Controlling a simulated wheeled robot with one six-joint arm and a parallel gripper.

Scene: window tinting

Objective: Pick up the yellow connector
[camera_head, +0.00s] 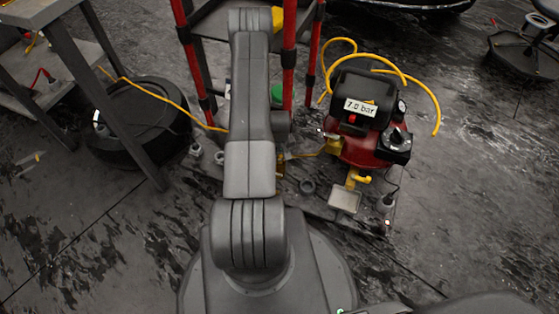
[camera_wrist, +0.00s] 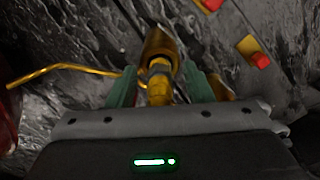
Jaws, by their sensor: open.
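In the wrist view a yellow-brass connector (camera_wrist: 158,48) points away from me, its near end between my fingers. My gripper (camera_wrist: 159,76) has two green fingers, one on each side of the connector, and they stand apart. I cannot tell whether either finger touches it. A thin yellow hose or rod (camera_wrist: 62,70) runs from near the connector to the left. In the head view my own arm covers the gripper and most of this area.
A red compressor (camera_head: 366,150) with a "7.0 bar" sign and yellow hose stands right of my arm. Red posts (camera_head: 290,60) of a rack rise beyond it. A tyre (camera_head: 150,125) lies at left by a grey table (camera_head: 88,75). Red-and-yellow pieces (camera_wrist: 252,50) lie right in the wrist view.

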